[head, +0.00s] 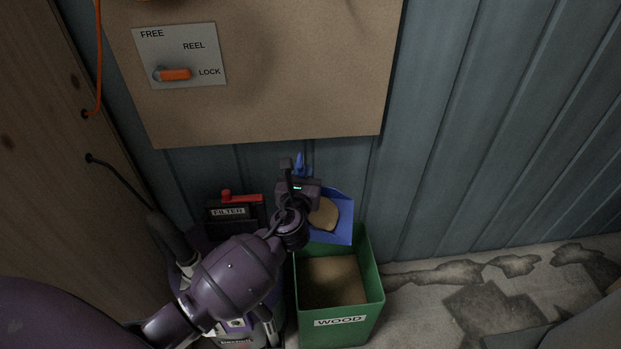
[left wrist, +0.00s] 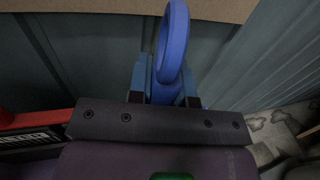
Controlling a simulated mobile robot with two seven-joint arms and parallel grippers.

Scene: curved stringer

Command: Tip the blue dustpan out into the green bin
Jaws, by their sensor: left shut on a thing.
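The blue dustpan (head: 343,232) is held above the back part of the green bin (head: 374,293). A tan heap (head: 325,214) lies in the pan. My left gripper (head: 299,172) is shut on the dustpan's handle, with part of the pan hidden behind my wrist. In the left wrist view the handle with its looped end (left wrist: 172,42) stands between the fingers of my left gripper (left wrist: 164,92). The bin stands on the floor, carries a WOOD label, and has brown material inside. My right gripper is not in view.
A dark box with a FILTER label (head: 228,212) and a red top stands left of the bin. A brown board (head: 270,75) with an orange reel switch (head: 175,74) hangs above. The ribbed wall is close behind. Patchy floor (head: 490,300) lies open to the right.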

